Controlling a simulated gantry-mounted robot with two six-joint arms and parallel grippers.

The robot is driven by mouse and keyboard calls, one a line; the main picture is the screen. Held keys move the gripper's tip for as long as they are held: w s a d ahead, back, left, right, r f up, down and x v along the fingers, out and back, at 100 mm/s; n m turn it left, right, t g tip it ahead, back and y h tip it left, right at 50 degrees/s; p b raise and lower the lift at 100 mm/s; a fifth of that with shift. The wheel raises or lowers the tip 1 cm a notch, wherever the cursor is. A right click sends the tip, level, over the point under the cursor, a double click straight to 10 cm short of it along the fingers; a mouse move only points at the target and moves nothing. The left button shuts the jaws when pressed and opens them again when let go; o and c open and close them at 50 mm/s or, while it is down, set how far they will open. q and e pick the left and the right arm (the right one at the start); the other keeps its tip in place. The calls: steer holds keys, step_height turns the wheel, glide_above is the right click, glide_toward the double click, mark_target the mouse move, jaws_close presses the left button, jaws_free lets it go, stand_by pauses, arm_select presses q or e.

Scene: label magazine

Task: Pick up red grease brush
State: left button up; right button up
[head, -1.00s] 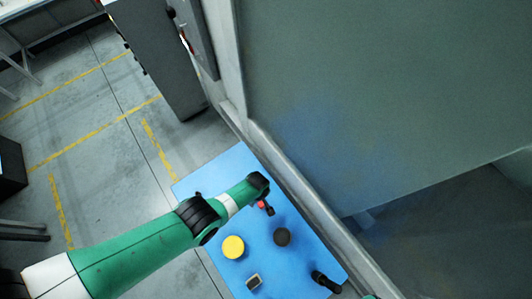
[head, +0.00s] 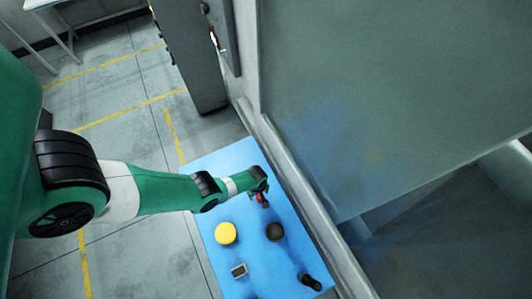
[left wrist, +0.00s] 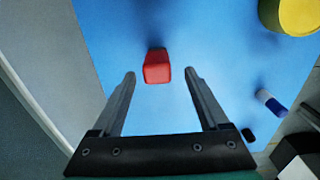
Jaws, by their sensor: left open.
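The red grease brush (head: 262,199) is on the blue mat (head: 218,165), partly covered by my left gripper (head: 262,188) in the head view. In the left wrist view the red block-like part of the brush (left wrist: 157,70) shows, with a dark part at its far end. My left gripper (left wrist: 159,75) is open, with one finger to each side of the red part. The fingertips are about level with it in the picture, with blue showing between. I cannot tell the height gap. My right gripper is not in view.
On the mat are a yellow round container (head: 225,233), a dark round object (head: 275,231), a small grey device (head: 239,270) and a black cylinder (head: 310,282). A large grey panel (head: 390,100) and its frame rise along the mat's right side.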

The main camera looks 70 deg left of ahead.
arm_select(q)
steer(key=f+b, duration=0.5)
steer(key=shift+w+d+f, duration=0.2)
steer(key=shift+d, duration=0.15)
steer(key=shift+r, duration=0.15)
jaws_close()
